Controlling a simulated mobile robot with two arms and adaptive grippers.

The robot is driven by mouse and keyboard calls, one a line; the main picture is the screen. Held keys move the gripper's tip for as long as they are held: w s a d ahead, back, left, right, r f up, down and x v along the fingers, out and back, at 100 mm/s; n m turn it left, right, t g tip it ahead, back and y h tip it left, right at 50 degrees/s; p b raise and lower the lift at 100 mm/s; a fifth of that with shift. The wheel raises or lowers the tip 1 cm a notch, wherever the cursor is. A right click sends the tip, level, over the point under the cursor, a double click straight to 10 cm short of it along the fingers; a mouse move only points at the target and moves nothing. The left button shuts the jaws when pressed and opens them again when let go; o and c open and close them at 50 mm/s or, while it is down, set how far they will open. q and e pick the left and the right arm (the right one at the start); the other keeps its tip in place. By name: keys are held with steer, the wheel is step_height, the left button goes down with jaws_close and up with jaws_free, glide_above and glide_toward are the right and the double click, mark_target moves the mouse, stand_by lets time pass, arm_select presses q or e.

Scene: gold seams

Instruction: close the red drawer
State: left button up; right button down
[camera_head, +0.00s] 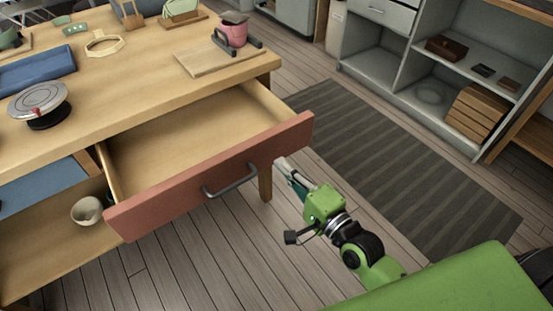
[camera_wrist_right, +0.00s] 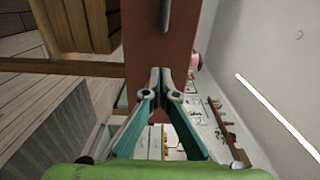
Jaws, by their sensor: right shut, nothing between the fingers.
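The red drawer (camera_head: 160,203) is pulled well out of the wooden table, and its inside looks empty. Its red front has a grey bar handle (camera_head: 230,181). My right gripper (camera_head: 283,165) is shut and empty near the right end of the front, to the right of the handle. In the right wrist view, the shut fingertips (camera_wrist_right: 160,76) point at the red front (camera_wrist_right: 145,40), with the handle (camera_wrist_right: 165,14) at the top of the picture. I cannot tell whether the tips touch the front. My left gripper is not in view.
The table (camera_head: 140,72) carries a round metal-topped item (camera_head: 40,98), a blue tray (camera_head: 35,72), a pink pot (camera_head: 233,33) and a board (camera_head: 205,62). A striped mat (camera_head: 390,155) lies right. Grey shelves stand behind.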

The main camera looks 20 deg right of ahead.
mark_target(269, 152)
steer(key=shift+w+a, duration=0.25)
steer(key=shift+w, duration=0.4)
steer(key=shift+w+a, duration=0.2)
steer(key=shift+w, duration=0.65)
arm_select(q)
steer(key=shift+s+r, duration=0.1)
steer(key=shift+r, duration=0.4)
arm_select(e)
steer(key=shift+a, duration=0.1)
